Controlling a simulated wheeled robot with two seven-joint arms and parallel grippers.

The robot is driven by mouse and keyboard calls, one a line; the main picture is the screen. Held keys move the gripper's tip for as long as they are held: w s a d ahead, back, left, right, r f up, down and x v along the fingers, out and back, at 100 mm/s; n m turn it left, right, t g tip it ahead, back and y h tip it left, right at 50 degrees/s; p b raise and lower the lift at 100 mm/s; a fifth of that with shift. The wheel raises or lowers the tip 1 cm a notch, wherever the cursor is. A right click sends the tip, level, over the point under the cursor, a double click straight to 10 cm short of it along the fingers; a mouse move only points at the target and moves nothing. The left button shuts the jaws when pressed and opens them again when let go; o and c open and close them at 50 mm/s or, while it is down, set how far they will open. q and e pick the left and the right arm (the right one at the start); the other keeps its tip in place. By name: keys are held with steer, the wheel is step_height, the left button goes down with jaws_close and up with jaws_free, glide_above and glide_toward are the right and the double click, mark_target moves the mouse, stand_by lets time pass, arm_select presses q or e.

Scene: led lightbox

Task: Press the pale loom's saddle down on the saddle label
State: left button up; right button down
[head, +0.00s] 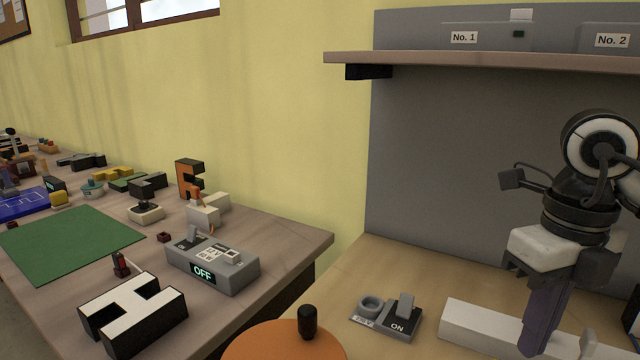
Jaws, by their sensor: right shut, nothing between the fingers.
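My right gripper (540,325) comes in from the right with its long purple fingers shut and pointing down, nothing held. The fingers are in front of a long white bar (475,325) on the light wooden bench, and I cannot tell whether they touch it. I cannot make out the pale loom, its saddle or the saddle label; part of the bench at lower right is hidden behind my right gripper or cut off by the frame. My left gripper is not in view.
An orange disc (265,345) with a black knob is at the bottom edge. A grey OFF box (212,268) and black-and-white H block lie on the left table. A shelf (480,60) overhangs the bench.

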steer(key=shift+f+b, duration=1.1)
steer(key=shift+f, duration=0.4)
stand_by(2.4)
steer(key=shift+f, duration=0.3)
stand_by(0.7)
steer(key=shift+s, duration=0.1)
steer(key=shift+r+p, duration=1.15)
steer(key=shift+r, duration=0.45)
steer(key=shift+r, duration=0.1)
step_height(320, 180, up, 4)
steer(key=p, duration=0.4)
